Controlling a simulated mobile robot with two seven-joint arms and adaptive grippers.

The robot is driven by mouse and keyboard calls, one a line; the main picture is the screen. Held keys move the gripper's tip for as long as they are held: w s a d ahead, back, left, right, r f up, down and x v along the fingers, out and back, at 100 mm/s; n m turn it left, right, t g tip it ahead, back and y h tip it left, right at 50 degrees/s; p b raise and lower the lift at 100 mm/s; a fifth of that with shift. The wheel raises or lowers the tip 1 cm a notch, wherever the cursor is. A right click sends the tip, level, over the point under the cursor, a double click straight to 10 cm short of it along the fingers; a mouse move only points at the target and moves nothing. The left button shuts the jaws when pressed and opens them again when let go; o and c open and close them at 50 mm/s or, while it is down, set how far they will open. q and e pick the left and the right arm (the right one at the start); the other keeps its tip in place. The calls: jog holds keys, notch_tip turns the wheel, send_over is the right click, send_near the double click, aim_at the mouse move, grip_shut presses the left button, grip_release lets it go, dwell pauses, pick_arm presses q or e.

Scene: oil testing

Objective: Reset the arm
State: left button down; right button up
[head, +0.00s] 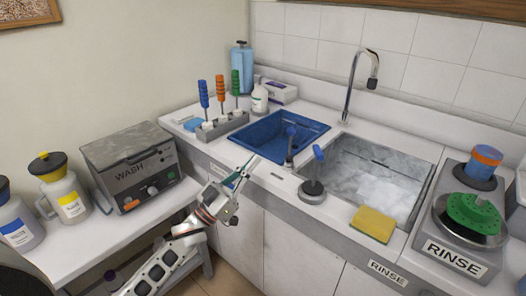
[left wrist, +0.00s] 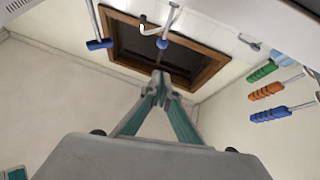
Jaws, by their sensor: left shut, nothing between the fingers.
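My left gripper (head: 244,172) is in front of the counter, close to its front edge, left of the sink. It also shows in the left wrist view (left wrist: 160,82), where its fingers meet at the tips with nothing between them. In the head view my left arm comes up from the bottom left to this gripper. My right gripper is not in either view.
A blue tray (head: 262,146) and the sink (head: 414,176) are in the counter. A rack (head: 222,125) of colored-handled tools, a yellow sponge (head: 373,224) and the RINSE device (head: 456,258) are on it. The WASH box (head: 130,160) is on the left table.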

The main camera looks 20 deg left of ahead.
pick_arm(q)
jog(key=s+d+f+g+y, duration=0.2)
jog(key=s+f+g+y, duration=0.1)
jog(key=s+f, duration=0.6)
jog(key=s+d+f+g+y, duration=0.1)
jog(key=s+f+g+y, duration=0.2)
jog(key=s+f, duration=0.6)
jog(key=s+d+f+n+g+y, duration=0.1)
jog(key=s+d+f+g+y, duration=0.1)
jog(key=s+f, duration=0.8)
notch_tip(320, 180, down, 8)
jog(key=g+y, duration=0.1)
jog(key=g, duration=0.1)
jog(key=shift+d+r+g, duration=0.25)
jog(key=shift+d+g, duration=0.1)
jog(key=shift+g, duration=0.05)
